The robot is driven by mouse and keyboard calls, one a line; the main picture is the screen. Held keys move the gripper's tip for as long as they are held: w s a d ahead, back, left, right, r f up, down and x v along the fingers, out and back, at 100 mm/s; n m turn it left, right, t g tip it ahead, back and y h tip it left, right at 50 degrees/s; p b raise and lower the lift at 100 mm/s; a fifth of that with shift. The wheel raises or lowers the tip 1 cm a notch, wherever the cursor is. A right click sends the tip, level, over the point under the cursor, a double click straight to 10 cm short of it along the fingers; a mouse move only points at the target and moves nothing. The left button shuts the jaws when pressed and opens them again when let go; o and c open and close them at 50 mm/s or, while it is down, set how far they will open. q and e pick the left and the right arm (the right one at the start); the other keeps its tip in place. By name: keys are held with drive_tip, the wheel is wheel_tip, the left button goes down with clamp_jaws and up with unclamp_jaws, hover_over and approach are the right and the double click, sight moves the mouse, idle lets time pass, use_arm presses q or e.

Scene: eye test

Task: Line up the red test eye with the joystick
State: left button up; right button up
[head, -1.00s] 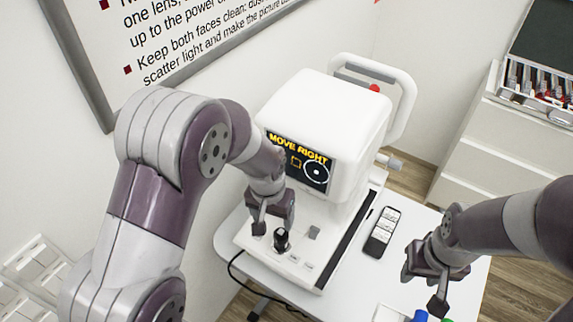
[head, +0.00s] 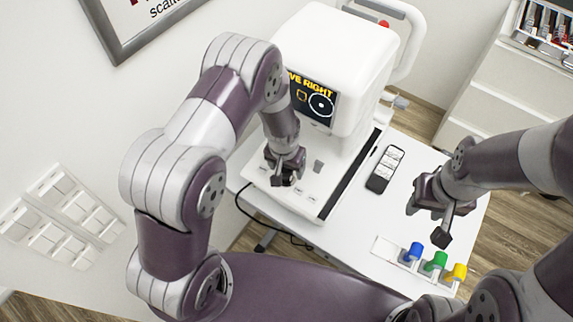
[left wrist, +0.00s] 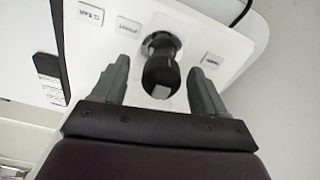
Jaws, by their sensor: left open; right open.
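The white eye-test machine (head: 325,50) stands on a white table. Its screen (head: 314,98) shows yellow text ending in "VE RIGHT", with a small yellow square left of a white circle. The red test eye (head: 384,24) shows beyond the machine's body, by the white frame. In the left wrist view the black joystick (left wrist: 160,72) stands between the two grey fingers of my open left gripper (left wrist: 162,85), with gaps either side. In the head view my left gripper (head: 284,176) hides most of the joystick. My right gripper (head: 436,218) is open and empty above the table's right side.
A dark remote (head: 378,180) lies on the table right of the machine. A white rack holds blue (head: 414,252), green (head: 435,262) and yellow (head: 456,272) items at the front. White drawers (head: 485,105) stand at right. A black cable (head: 240,203) hangs at left.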

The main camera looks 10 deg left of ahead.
use_arm(q)
drive_tip(key=shift+w, duration=0.1)
drive_tip(key=shift+a, duration=0.1)
drive_tip(key=c, duration=1.2)
drive_tip(key=shift+o, duration=0.2)
drive_tip(key=shift+d, duration=0.25)
drive_tip(key=shift+w+d, duration=0.1)
drive_tip(key=shift+d, duration=0.05)
drive_tip(key=shift+w+d+r, duration=0.1)
drive_tip(key=shift+w+d, duration=0.1)
drive_tip(key=shift+d, duration=0.85)
drive_tip(key=shift+w+d, duration=0.1)
drive_tip(key=shift+d, duration=0.15)
